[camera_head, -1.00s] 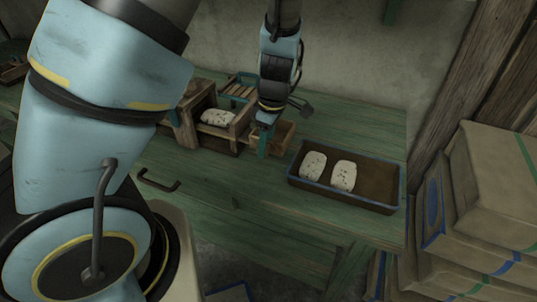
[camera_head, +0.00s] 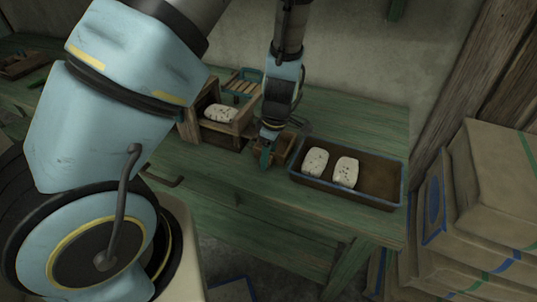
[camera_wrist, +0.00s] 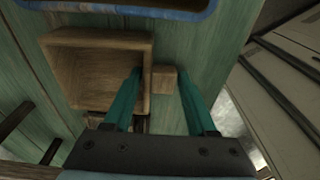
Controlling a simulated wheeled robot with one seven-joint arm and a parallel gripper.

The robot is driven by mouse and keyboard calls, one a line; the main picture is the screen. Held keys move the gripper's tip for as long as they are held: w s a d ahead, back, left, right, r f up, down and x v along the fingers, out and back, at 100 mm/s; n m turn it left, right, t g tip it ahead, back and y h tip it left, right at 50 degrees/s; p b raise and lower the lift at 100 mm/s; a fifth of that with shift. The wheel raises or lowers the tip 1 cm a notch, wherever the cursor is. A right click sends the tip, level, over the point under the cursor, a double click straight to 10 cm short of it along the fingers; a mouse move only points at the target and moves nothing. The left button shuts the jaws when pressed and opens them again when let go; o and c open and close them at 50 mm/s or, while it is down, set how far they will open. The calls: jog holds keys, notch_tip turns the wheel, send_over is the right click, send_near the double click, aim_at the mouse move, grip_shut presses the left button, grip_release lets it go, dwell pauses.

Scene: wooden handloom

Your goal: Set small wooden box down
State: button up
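The small wooden box (camera_wrist: 92,60) is open-topped and looks empty, with a small wooden block (camera_wrist: 164,80) at its right side in the wrist view. In the head view the box (camera_head: 288,146) is just right of my gripper (camera_head: 265,160), low over the green table (camera_head: 225,175). The box looks level; whether its underside touches the table cannot be told.
A blue-rimmed dark tray (camera_head: 382,181) with two speckled pale pieces is right of the box. A wooden crate (camera_head: 222,137) holding a similar piece is to its left. A slatted teal-handled rack (camera_head: 243,87) stands behind. Wrapped packages (camera_head: 487,190) are stacked beyond the table's right end.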

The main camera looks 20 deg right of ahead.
jog(key=shift+o, duration=1.4)
jog(key=shift+r, duration=0.1)
notch_tip(320, 180, up, 12)
jog(key=s+d+b, duration=0.1)
jog(key=a+r+m, duration=0.2)
jog(key=a+m, duration=0.1)
jog(key=a, duration=0.5)
jog(key=w+a+r+m, duration=0.1)
jog(key=a+r+m, duration=0.2)
jog(key=a, duration=0.6)
jog(key=w+a+r+m+h, duration=0.1)
jog(key=a+m, duration=0.3)
jog(key=a, duration=0.5)
jog(key=shift+w+a+r+m+t, duration=0.2)
jog(key=shift+r+m+t, duration=0.1)
jog(key=shift+r, duration=0.35)
